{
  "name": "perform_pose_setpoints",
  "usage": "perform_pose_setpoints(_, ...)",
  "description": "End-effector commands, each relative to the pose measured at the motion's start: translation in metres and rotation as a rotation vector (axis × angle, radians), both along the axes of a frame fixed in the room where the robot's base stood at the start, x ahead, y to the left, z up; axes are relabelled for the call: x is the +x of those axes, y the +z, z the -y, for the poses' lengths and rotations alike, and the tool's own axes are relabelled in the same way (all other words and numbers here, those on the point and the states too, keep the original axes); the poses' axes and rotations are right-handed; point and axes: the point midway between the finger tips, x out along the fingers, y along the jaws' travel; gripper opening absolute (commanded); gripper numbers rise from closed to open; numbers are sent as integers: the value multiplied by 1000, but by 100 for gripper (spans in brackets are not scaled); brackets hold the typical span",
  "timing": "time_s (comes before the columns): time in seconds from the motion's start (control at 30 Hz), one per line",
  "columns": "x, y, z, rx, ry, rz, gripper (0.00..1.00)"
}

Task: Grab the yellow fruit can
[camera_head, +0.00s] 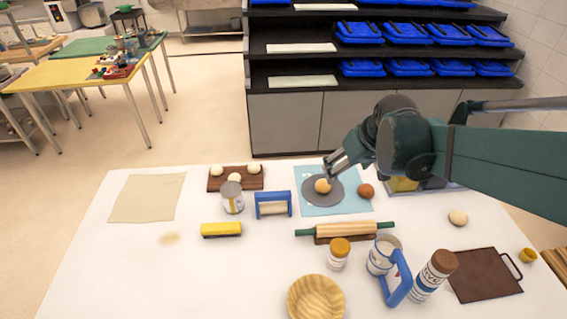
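A grey and white can (232,198) with some yellow on its side stands upright left of centre on the white table. It is the closest match to the yellow fruit can, but its label is too small to read. My gripper (327,176) reaches in from the right over a grey disc (311,195) on a light blue mat (350,207). Its fingertips are right by a round orange-tan item (322,186); I cannot tell whether they touch it. The gripper is well to the right of the can, and its finger opening is unclear.
A blue-framed tool (273,204) stands just right of the can. A dark board with pale dough balls (236,180) lies behind it, and a yellow block (221,230) in front. A rolling pin (345,230), jars and a wooden bowl (315,298) stand nearer. The table's left side is mostly clear.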

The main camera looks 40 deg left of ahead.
Motion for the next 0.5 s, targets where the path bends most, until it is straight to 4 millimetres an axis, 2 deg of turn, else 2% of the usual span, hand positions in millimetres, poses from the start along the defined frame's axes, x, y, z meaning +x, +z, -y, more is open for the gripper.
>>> perform_pose_setpoints(0.03,-2,-7,-18,-2,26,-3,68)
perform_pose_setpoints(0.1,-6,-15,-39,-6,60,-7,68)
perform_pose_setpoints(0.33,-23,-45,-108,-17,173,-14,68)
perform_pose_setpoints(0.5,-43,-70,-158,-25,255,-21,68)
